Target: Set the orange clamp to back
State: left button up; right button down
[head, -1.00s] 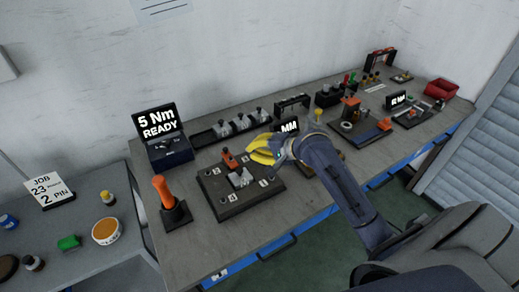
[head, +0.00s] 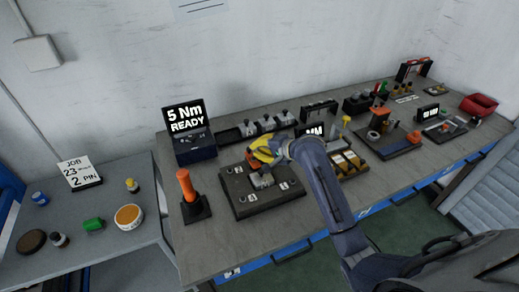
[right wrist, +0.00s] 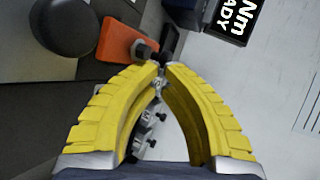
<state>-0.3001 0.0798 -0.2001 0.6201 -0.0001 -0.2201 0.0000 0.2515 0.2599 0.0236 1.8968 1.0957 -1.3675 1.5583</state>
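The orange clamp (head: 252,159) sits at the back of the dark fixture plate (head: 240,207) in the head view, partly hidden by my yellow fingers. In the right wrist view, an orange block (right wrist: 122,41) shows just left of the fingertips, with a metal bolt and a dark round knob (right wrist: 63,26) near it. My right gripper (head: 257,155) is over the back of the plate, close beside the clamp. In the wrist view its fingertips (right wrist: 161,66) come together, with nothing clearly held between them. Whether they touch the clamp cannot be told. My left gripper is out of view.
A grey part (head: 262,180) sits mid-plate. An orange-handled tool (head: 188,190) stands at the left. A torque display (head: 185,118) and a row of grey connectors (head: 267,124) are behind. Other fixtures fill the bench to the right; its front strip is clear.

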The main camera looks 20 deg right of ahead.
jog(key=shift+w, duration=0.1)
jog(key=shift+w+a, duration=0.2)
jog(key=shift+w, duration=0.75)
